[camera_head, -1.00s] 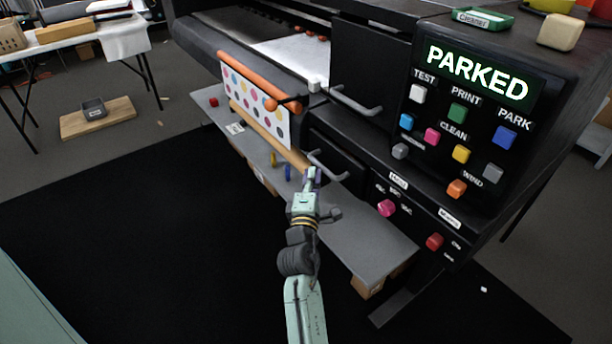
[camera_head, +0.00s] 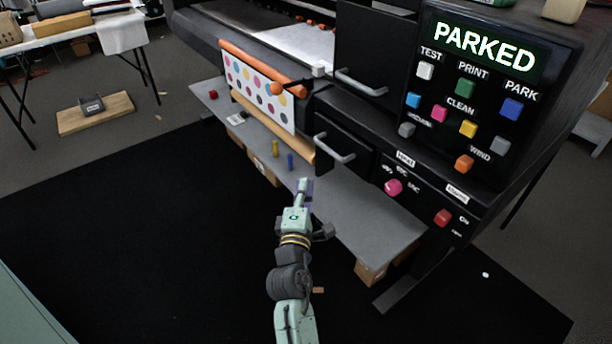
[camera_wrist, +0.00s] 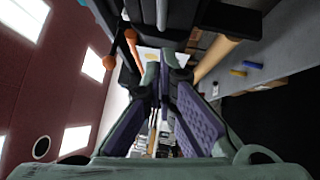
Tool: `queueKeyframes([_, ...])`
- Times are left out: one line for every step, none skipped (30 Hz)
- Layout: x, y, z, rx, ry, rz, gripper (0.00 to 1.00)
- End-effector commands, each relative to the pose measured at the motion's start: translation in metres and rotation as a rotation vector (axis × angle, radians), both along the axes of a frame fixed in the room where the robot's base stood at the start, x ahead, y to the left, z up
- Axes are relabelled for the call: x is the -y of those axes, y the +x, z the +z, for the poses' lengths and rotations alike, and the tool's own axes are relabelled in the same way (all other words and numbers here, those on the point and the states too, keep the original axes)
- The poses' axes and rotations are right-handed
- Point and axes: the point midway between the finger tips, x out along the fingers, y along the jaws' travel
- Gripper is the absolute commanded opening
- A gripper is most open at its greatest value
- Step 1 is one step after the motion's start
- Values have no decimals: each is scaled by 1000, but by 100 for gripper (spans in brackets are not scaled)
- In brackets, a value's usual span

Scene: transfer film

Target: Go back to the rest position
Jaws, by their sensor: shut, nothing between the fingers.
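My gripper (camera_head: 304,188) is in the middle of the head view, in front of the printer's low grey shelf (camera_head: 365,215). It is shut and empty, apart from the drawer handle (camera_head: 335,147) above it. In the wrist view my gripper's fingers (camera_wrist: 160,62) come together at the centre with nothing between them. My arm reaches up from the bottom edge of the head view.
The black printer's panel (camera_head: 475,110) reads PARKED. A dotted print (camera_head: 258,92) hangs between an orange bar and a tan roller (camera_head: 300,148). The black floor mat (camera_head: 130,230) is clear at left.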

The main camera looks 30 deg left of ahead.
Motion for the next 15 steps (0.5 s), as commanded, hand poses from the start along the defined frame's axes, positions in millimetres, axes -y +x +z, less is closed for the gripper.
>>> queueKeyframes([4, -9, -4, -1, 0, 1, 0])
queueKeyframes([5, -13, -4, 0, 1, 1, 0])
queueKeyframes([7, -17, -4, -1, 0, 1, 0])
queueKeyframes([8, -20, -4, 0, 1, 1, 0])
queueKeyframes([9, -22, -4, 0, 1, 1, 0])
queueKeyframes([11, -25, -4, 0, 1, 1, 0])
queueKeyframes([11, -26, -4, 0, 1, 1, 0])
queueKeyframes([11, -27, -4, 0, 1, 1, 0])
queueKeyframes([12, -28, -4, 0, 1, 1, 0])
queueKeyframes([12, -29, -3, 1, 1, 0, 0])
queueKeyframes([12, -29, -3, 0, 1, 1, 0])
queueKeyframes([12, -29, -3, 1, 1, 0, 0])
queueKeyframes([12, -29, -3, 1, 1, 0, 0])
queueKeyframes([12, -29, -2, 1, 2, 2, 0])
queueKeyframes([9, -29, 3, 3, 23, 11, 0])
